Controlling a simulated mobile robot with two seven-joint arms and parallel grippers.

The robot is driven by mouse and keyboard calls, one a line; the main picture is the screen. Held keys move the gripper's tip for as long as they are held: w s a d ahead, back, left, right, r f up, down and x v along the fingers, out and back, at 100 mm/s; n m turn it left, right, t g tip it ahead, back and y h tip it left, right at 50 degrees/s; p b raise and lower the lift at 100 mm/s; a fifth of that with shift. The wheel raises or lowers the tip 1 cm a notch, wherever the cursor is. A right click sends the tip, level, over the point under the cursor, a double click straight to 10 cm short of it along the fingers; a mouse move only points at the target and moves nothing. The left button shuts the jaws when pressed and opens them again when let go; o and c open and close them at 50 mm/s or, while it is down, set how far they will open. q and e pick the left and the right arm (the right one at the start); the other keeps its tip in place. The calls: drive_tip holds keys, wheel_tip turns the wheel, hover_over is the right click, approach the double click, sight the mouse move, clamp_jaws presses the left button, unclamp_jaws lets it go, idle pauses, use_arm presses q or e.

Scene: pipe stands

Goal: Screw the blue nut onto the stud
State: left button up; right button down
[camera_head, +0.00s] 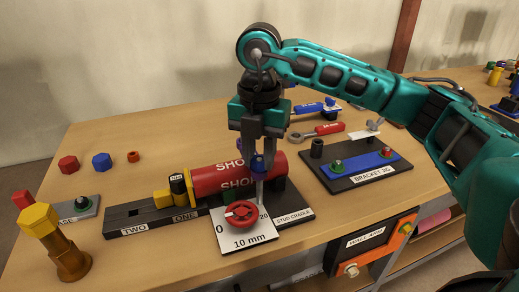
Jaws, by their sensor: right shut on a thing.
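My right gripper (258,160) points straight down in the middle of the view, above the stud cradle (292,216). It is shut on a small dark-blue piece (258,166), which looks like a blue nut but is partly hidden by the fingers. A thin grey upright rod (260,192), perhaps the stud, shows just below the blue piece. I cannot tell whether the two are threaded together. Another blue hex nut (102,161) lies on the table at the left. My left gripper is not in view.
A red cylinder (210,181) lies close behind the fingers. A red dial (240,213) on a white plate is in front. A bracket board (352,181) stands right, a yellow-topped brass bolt (62,250) front left. Red (68,163) and orange (133,156) nuts lie back left.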

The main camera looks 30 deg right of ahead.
sight(259, 159)
drive_tip(key=shift+m, duration=0.6)
drive_tip(key=c, duration=0.9)
unclamp_jaws()
wheel_tip(259, 159, up, 6)
drive_tip(key=p, duration=0.5)
drive_tip(key=shift+r+p, duration=0.6)
drive_tip(key=shift+r, duration=5.85)
